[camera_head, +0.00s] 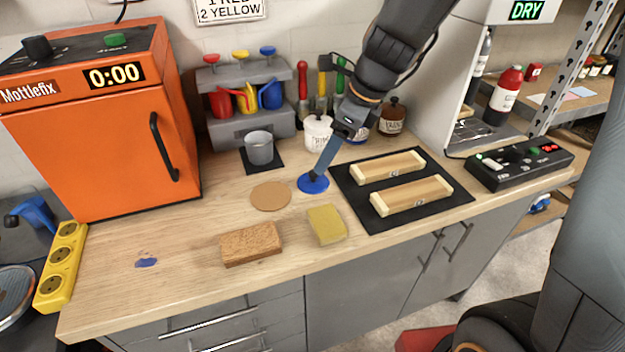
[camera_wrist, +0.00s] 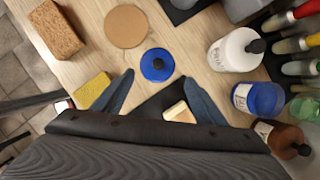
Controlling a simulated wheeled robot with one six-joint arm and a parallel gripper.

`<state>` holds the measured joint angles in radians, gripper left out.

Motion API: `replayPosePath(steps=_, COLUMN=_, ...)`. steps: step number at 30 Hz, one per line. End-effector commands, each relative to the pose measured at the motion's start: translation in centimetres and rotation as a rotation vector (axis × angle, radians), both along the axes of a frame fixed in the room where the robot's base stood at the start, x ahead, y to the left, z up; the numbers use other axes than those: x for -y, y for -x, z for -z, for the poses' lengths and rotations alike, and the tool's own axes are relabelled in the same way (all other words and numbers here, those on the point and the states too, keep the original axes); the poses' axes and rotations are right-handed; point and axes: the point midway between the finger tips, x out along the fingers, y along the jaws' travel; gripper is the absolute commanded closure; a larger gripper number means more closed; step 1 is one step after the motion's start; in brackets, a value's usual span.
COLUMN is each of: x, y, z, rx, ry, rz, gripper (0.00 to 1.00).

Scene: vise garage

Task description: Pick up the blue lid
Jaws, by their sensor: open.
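A cork disc (camera_head: 271,196) lies left of the lid. A yellow sponge (camera_head: 326,225) and a brown block (camera_head: 250,244) lie in front. A black mat (camera_head: 362,212) with two wooden pieces is on the right. A white bottle (camera_head: 318,132) and a grey cup (camera_head: 259,148) stand behind.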

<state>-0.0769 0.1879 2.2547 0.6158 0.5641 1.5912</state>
Motion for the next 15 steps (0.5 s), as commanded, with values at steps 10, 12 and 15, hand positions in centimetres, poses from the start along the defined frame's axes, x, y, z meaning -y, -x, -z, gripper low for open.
replayPosePath(steps=10, x=-1.3, y=-0.7, z=2.4, rx=-0.022, ry=-0.024, rz=0.054, gripper=0.35)
replayPosePath(steps=12, x=-1.6, y=-0.6, z=3.0, rx=-0.023, ry=-0.024, rz=0.054, gripper=0.35)
replayPosePath(steps=15, x=-2.0, y=-0.6, z=4.4, rx=-0.025, ry=-0.024, rz=0.054, gripper=0.35)
